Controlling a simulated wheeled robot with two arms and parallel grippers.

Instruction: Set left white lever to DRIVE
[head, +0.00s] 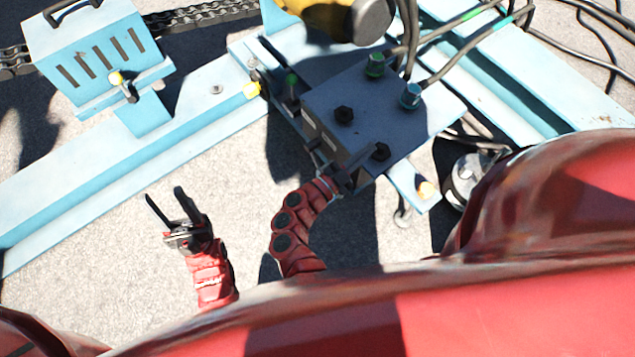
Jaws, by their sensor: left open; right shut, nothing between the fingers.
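A short dark lever with a pale, yellowish-white knob (116,79) sits at the front of the light-blue slotted box (95,50) at the upper left. I cannot tell for sure that it is the white lever, and no DRIVE label is readable. My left gripper (163,192) is open and empty above the pale ground, below and right of that knob and well apart from it. My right gripper (362,164) is shut, close to the front edge of the dark control block (375,110); whether it touches the block is unclear.
Light-blue frame beams (130,165) cross the ground. A yellow and grey part (345,15) stands at the top. Black hoses (440,70) run from fittings on the block to the upper right. A chain (200,14) lies at the top left. My red body fills the bottom.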

